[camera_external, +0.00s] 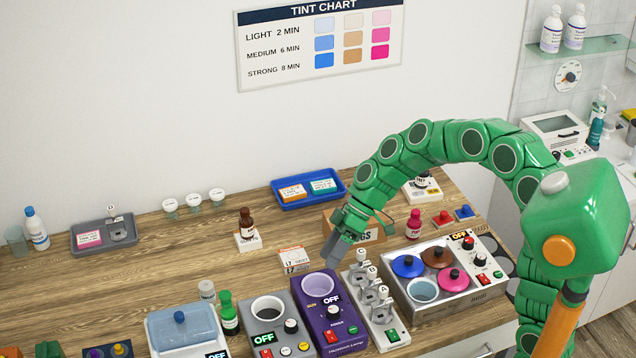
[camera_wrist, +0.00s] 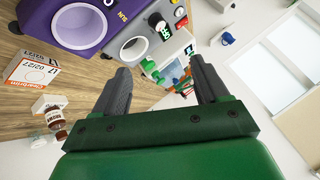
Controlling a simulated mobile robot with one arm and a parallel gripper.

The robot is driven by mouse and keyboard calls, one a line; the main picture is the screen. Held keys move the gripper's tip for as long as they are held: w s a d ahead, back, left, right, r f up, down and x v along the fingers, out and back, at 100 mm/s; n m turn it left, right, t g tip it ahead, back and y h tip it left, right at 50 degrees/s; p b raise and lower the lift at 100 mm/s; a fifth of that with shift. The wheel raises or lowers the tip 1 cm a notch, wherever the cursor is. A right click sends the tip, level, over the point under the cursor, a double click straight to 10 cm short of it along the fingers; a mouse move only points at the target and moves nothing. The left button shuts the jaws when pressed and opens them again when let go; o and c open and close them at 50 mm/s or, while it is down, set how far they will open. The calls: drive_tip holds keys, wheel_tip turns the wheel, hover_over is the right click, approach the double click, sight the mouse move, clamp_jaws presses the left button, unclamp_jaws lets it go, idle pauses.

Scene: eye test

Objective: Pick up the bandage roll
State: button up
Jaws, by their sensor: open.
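I cannot make out a bandage roll in either view. My gripper (camera_external: 333,252) is above the wooden counter, behind the purple machine and in front of a cardboard box. In the wrist view my gripper (camera_wrist: 163,78) has its two dark fingers spread apart, with nothing held between them. A white carton with an orange label and "02/27" print (camera_external: 293,260) stands on the counter left of my gripper. The carton also shows in the wrist view (camera_wrist: 30,80).
The purple machine (camera_external: 328,313) and a grey machine (camera_external: 270,325) stand at the front. A hob with coloured lids (camera_external: 452,297) is at right. A brown bottle (camera_external: 247,222) stands on a white block behind the carton. A blue tray (camera_external: 297,204) is behind.

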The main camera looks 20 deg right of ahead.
drive_tip(key=w+a+f+n+y, duration=0.2)
drive_tip(key=w+a+f+n, duration=0.15)
drive_tip(key=w+a, duration=0.6)
drive_tip(key=n+t+y, duration=0.1)
drive_tip(key=n+y, duration=0.1)
drive_tip(key=n, duration=0.1)
approach(208, 284)
drive_tip(key=shift+s+a+f, duration=0.3)
drive_tip(key=shift+a+f, duration=0.2)
drive_tip(key=shift+a, duration=0.05)
drive_tip(key=shift+s+a+f, duration=0.3)
drive_tip(key=shift+a+f, duration=0.2)
drive_tip(key=shift+a, duration=0.1)
drive_tip(key=shift+w+a+r+x, duration=0.1)
drive_tip(key=shift+x, duration=1.2)
drive_tip(key=shift+w+a+r+x, duration=0.1)
drive_tip(key=shift+w+r+x, duration=0.05)
drive_tip(key=shift+x, duration=1.15)
drive_tip(key=shift+w+a+r+x, duration=0.1)
drive_tip(key=shift+x, duration=1.15)
drive_tip(key=shift+d, duration=0.1)
drive_tip(key=shift+c, duration=0.5)
drive_tip(key=c, duration=1)
